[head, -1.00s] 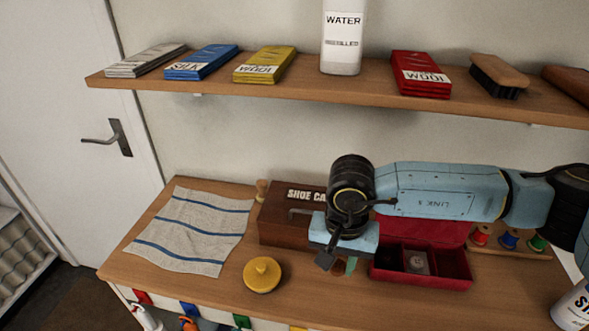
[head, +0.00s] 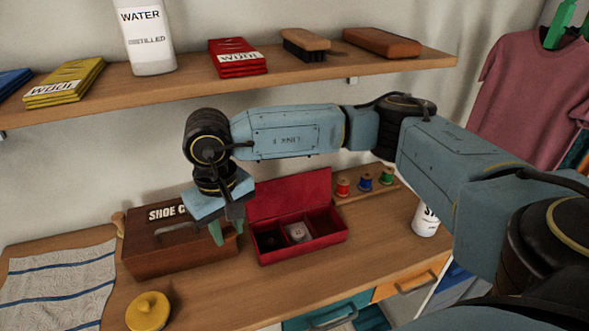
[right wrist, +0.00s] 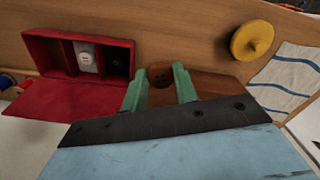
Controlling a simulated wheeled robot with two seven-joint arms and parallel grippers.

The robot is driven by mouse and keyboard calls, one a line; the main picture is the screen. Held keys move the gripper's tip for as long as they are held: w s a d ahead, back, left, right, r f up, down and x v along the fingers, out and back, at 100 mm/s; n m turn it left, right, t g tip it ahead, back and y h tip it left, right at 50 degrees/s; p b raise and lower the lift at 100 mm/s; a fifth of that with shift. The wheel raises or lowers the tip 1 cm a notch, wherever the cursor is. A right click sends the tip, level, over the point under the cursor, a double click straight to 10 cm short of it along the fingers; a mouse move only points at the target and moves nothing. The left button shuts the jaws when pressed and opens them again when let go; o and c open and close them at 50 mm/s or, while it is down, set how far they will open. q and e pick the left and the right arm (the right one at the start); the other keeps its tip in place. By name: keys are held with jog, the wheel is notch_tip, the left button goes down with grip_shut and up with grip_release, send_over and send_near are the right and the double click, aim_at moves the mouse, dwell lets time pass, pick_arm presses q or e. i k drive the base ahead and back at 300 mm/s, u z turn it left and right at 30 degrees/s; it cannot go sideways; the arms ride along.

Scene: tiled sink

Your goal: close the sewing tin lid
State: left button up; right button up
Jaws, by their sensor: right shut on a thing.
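The red sewing tin (head: 304,251) stands on the worktop with its lid (head: 292,195) open and upright at the back. Its left compartment holds a dark button (head: 268,239), its middle one a pale button (head: 299,232); the right one looks empty. My right gripper (head: 216,234) points down just left of the tin, in front of the shoe care box. In the right wrist view its green fingers (right wrist: 160,88) are shut on a brown button (right wrist: 160,74). The tin (right wrist: 50,48) and lid (right wrist: 70,97) also show there at left. My left gripper is out of view.
The wooden shoe care box (head: 165,258) stands left of the tin, close behind my gripper. Thread spools (head: 364,182) stand on a rack right of the lid. A yellow round lid (head: 148,311) and a striped cloth (head: 62,285) lie at left. A shelf (head: 285,75) runs above.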

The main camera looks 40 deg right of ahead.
aim_at(325, 229)
jog(key=u, duration=0.55)
jog(key=k, duration=1)
jog(key=z, duration=0.8)
jog(key=i, duration=1)
jog(key=z, duration=0.05)
